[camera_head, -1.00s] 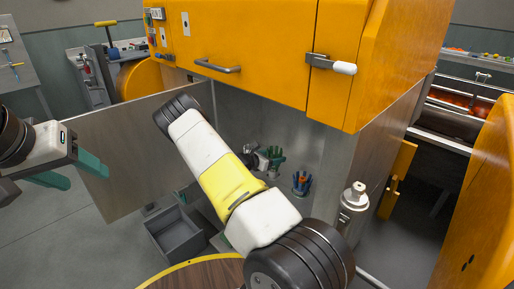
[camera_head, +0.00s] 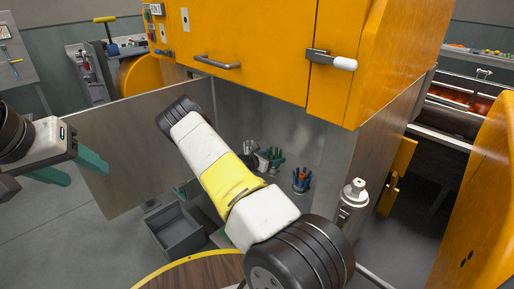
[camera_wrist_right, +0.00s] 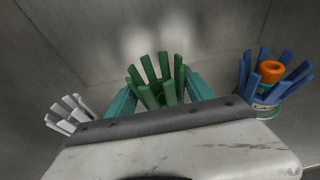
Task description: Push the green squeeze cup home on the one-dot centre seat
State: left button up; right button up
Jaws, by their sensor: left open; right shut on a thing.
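The green squeeze cup (camera_wrist_right: 150,92), a ring of upright green fingers, stands in the middle of the right wrist view. The teal fingers of my right gripper (camera_wrist_right: 160,90) are on either side of it, shut on it. The cup's base and the seat under it are hidden behind the gripper body, so I cannot tell how far down it sits. In the head view the green cup (camera_head: 277,155) shows small beyond my right forearm. My left gripper (camera_head: 76,169) is open and empty at the far left, away from the cups.
A blue cup (camera_wrist_right: 245,78) with an orange piece (camera_wrist_right: 272,68) inside stands to the right. A white cup (camera_wrist_right: 68,113) stands to the left. Metal walls (camera_head: 240,110) enclose the bay. A grey bin (camera_head: 178,235) lies below. An orange housing (camera_head: 260,50) overhangs.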

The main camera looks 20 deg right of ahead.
jog(key=shift+f, duration=1.45)
jog(key=o, duration=1.6)
jog(key=shift+f, duration=0.1)
jog(key=v, duration=0.7)
jog(key=shift+s+a, duration=0.15)
jog(key=shift+a, duration=0.2)
jog(key=s+a+r+m+g+y, duration=0.2)
jog(key=s+a+r+m+y, duration=0.15)
jog(key=s+r+m, duration=0.5)
jog(key=s+a+r+m+g+y, duration=0.2)
jog(key=s+r+m+g+y, duration=0.3)
jog(key=r, duration=0.6)
jog(key=s+a+r+m+t+y, duration=0.7)
jog(key=s+a+r, duration=0.8)
jog(key=s+r, duration=0.3)
jog(key=shift+s+r+m+t, duration=0.35)
jog(key=shift+s+m+t, duration=0.15)
jog(key=shift+s+m, duration=0.15)
